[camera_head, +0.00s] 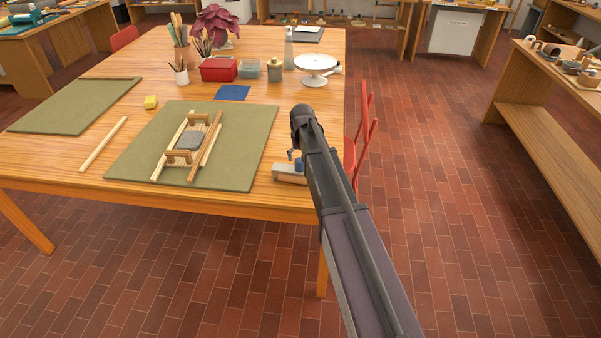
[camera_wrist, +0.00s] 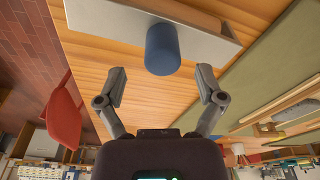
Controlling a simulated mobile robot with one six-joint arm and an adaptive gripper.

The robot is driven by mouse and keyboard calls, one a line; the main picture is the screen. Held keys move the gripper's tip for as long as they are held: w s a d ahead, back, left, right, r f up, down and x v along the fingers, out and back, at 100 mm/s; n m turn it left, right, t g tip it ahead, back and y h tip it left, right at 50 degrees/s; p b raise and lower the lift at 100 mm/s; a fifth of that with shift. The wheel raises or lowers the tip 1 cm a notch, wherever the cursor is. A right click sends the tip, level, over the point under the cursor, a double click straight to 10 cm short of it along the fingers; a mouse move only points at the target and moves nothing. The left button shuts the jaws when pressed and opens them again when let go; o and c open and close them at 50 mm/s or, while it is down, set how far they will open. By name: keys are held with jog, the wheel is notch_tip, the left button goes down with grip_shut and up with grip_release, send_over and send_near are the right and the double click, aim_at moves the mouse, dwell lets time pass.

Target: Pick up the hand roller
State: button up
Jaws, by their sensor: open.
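A tool with a blue knob-like handle (camera_head: 299,165) and a wood-and-grey body (camera_head: 289,175) lies at the table's front right corner; I take it for the hand roller. In the wrist view its blue handle (camera_wrist: 162,50) points toward me from a pale grey bar (camera_wrist: 120,22) with a wooden cylinder (camera_wrist: 185,12) behind. My gripper (camera_wrist: 160,82) is open and empty, its fingertips apart on either side of the handle's line, just short of it. In the head view my arm hides most of the gripper and part of the tool.
A green mat (camera_head: 245,150) beside the tool holds a grey slab (camera_head: 191,138), wooden strips and wooden handles. A thin wooden rod (camera_head: 103,144) lies left of it. A red chair (camera_head: 366,125) stands against the table's right side. Open brick floor (camera_head: 430,220) lies to the right.

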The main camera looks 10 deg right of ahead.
aim_at(297, 168)
jog(key=shift+w+a+f+b, duration=0.1)
jog(key=shift+w+f+b, duration=0.1)
jog(key=shift+f+b, duration=0.85)
jog(key=shift+w+f+b, duration=0.15)
jog(key=shift+f+b, duration=0.75)
jog(key=shift+f, duration=0.2)
grip_shut()
